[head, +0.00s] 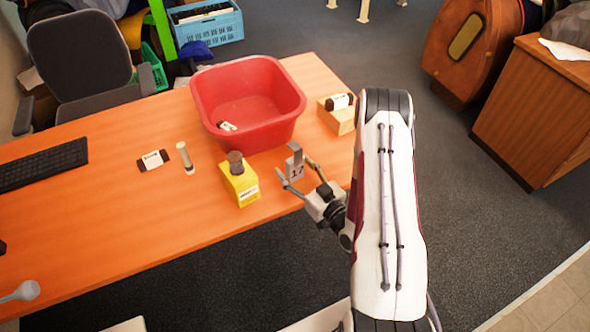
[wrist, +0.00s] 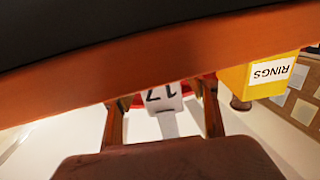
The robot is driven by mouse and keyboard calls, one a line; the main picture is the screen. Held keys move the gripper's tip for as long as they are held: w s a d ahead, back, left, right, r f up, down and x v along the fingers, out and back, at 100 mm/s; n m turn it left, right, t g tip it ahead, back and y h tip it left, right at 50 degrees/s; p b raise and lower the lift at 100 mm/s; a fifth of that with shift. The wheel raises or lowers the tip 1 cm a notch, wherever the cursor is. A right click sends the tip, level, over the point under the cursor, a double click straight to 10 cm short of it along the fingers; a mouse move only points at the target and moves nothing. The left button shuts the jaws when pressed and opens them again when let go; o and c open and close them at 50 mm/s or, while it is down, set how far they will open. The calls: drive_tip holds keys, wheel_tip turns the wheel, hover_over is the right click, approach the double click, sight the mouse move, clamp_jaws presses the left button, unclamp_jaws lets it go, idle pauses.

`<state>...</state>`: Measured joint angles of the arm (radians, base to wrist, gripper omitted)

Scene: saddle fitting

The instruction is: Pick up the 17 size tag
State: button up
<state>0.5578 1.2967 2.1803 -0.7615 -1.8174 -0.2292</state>
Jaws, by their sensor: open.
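The 17 size tag (head: 298,171) is a small grey block with a dark number and an upright grey stem. It stands on the orange table near its front edge, right of the yellow box. In the wrist view the tag (wrist: 162,96) appears upside down, between the two fingers. My gripper (head: 293,168) is open, with its fingers spread on either side of the tag. The wrist view shows the gripper (wrist: 162,104) fingers with gaps beside the tag. I cannot tell whether either finger touches it.
A yellow box (head: 239,188) with a brown top, labelled RINGS in the wrist view (wrist: 262,76), stands close left. A red tub (head: 249,135) is behind. A wooden block (head: 338,119) carries a dark labelled roll. A labelled brown piece (head: 153,160) and pale peg (head: 185,157) lie left.

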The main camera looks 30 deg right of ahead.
sight(295, 146)
drive_tip(key=c, duration=1.3)
drive_tip(key=shift+r, duration=0.2)
drive_tip(key=shift+r, duration=4.85)
